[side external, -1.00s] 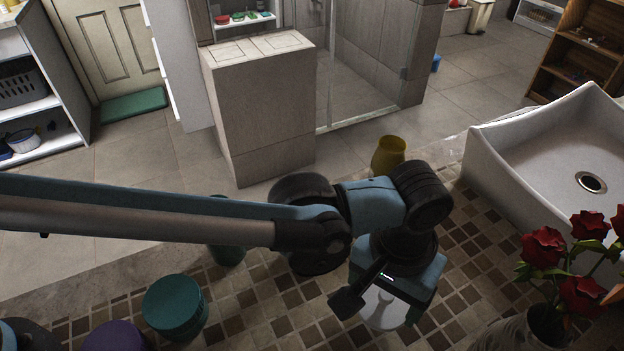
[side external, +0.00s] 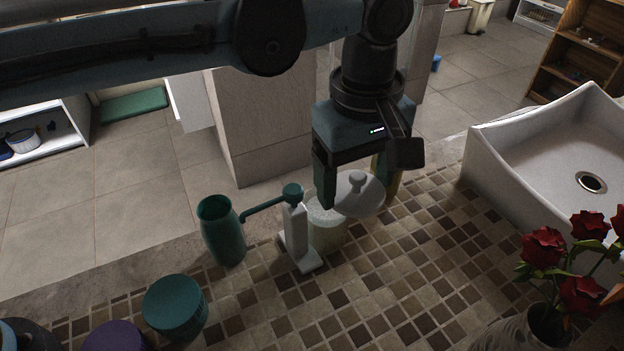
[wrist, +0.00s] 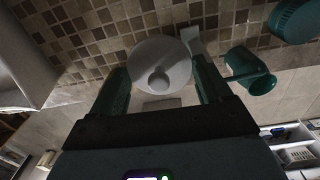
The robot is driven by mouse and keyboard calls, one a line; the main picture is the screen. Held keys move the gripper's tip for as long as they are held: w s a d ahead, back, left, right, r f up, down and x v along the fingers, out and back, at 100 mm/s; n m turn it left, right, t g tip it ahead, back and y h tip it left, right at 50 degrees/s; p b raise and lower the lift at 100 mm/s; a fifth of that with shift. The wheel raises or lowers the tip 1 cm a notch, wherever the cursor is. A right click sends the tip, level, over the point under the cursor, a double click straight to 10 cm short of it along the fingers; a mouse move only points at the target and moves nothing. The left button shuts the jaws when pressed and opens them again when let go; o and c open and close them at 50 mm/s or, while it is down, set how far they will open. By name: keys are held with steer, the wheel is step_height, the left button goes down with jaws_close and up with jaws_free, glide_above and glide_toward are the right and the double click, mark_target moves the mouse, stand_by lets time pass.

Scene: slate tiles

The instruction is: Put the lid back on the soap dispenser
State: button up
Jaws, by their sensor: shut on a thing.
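My gripper (side external: 355,190) is shut on a round white lid (side external: 360,197) with a small knob, one finger on each side. In the wrist view the lid (wrist: 172,72) fills the space between my fingers (wrist: 159,70). A pale round container (side external: 327,232), which I take for the soap dispenser, stands on the tiled counter below and left of the lid. The lid is raised and overlaps its upper right edge in the side view; the exact gap cannot be told. The lid hides the container in the wrist view.
A white stand (side external: 302,245) with a teal arm is close left of the container, by a teal cup (side external: 222,235). A teal tub (side external: 175,308) is front left. A white basin (side external: 545,160) and red roses (side external: 545,240) are right. The tiled counter (side external: 400,290) is clear in front.

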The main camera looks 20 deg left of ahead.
steer(key=w+a+r+n, duration=0.3)
steer(key=a+n, duration=0.1)
steer(key=n, duration=0.3)
step_height(320, 180, down, 6)
steer(key=shift+a+f, duration=0.2)
steer(key=shift+f, duration=0.05)
stand_by(0.3)
steer(key=shift+s, duration=0.25)
stand_by(1.4)
steer(key=shift+f, duration=0.1)
stand_by(0.8)
steer(key=o, duration=1)
steer(key=shift+c, duration=0.2)
